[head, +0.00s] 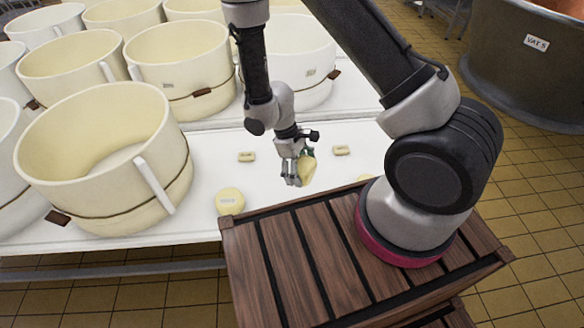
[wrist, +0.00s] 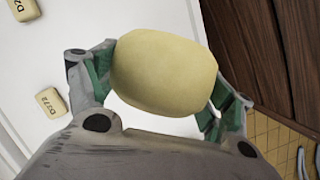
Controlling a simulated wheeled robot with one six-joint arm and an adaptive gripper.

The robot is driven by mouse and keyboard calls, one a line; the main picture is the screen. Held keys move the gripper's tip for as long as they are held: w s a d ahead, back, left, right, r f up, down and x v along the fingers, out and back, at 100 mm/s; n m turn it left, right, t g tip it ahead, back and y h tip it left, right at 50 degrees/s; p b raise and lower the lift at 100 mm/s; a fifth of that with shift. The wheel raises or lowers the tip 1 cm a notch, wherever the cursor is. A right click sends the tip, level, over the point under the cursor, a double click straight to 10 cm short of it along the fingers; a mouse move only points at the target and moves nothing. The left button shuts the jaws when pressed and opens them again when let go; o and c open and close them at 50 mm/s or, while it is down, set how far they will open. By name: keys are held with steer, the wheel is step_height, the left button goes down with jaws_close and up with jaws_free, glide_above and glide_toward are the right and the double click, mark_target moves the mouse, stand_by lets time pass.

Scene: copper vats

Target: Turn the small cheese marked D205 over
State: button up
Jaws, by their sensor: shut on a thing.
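My gripper (head: 298,172) is shut on a pale yellow cheese (head: 307,168), which looks tilted in the head view. In the wrist view the held cheese (wrist: 163,70) is a rounded block between the green-padded fingers. No mark shows on the face turned to the wrist camera, so I cannot read its number. It appears to be above the white table (head: 270,190), but the gap is hard to judge.
Small marked cheeses lie on the table at left (head: 247,156) and right (head: 341,150); one reads about D372 in the wrist view (wrist: 51,103). A rounder cheese (head: 230,201) sits front left. Large cream tubs (head: 100,160) stand left and behind. A wooden crate (head: 300,265) is in front.

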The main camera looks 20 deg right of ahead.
steer(key=shift+f+g+h, duration=0.2)
steer(key=shift+g+h, duration=0.1)
steer(key=shift+f, duration=3.6)
steer(key=shift+f, duration=0.75)
steer(key=o, duration=1.3)
steer(key=shift+c, duration=0.2)
